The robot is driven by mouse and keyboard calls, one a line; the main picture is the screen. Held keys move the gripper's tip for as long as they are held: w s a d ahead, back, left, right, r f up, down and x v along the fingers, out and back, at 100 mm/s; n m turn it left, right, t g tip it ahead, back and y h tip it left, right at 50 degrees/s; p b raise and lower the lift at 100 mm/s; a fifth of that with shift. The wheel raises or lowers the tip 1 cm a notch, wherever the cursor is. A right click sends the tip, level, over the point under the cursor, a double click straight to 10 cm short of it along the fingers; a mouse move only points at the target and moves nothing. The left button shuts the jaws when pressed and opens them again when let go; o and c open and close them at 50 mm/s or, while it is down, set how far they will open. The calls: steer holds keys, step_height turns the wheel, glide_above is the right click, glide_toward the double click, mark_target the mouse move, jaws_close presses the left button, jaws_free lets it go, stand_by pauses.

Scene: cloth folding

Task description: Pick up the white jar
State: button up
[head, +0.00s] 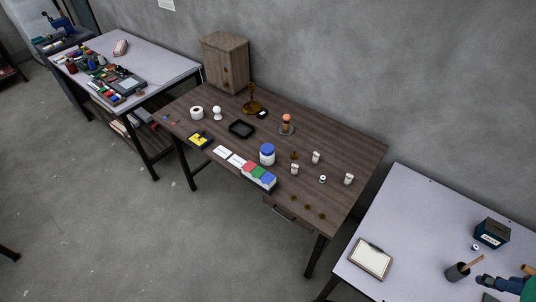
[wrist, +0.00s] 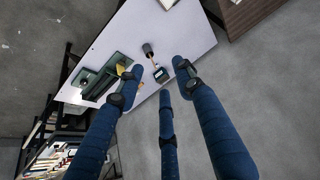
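The white jar (head: 267,158) has a blue lid and stands upright on the brown wooden table in the head view, near its front edge. My gripper (wrist: 157,75) shows in the wrist view, with blue fingers and dark pads spread wide apart. It is open and nothing is between its fingers. It is over the white table at the right, well away from the jar. The jar is not seen in the wrist view.
Red, green and blue boxes (head: 259,175) lie close in front of the jar. Small white bottles (head: 316,157) stand to its right, and a black tray (head: 242,129) lies behind left. A wooden cabinet (head: 226,64) stands at the back. The white table (head: 408,210) holds a dark box (head: 492,233).

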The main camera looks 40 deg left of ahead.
steer(key=shift+o, duration=0.2)
steer(key=o, duration=1)
steer(key=shift+c, duration=0.2)
steer(key=shift+w, duration=0.1)
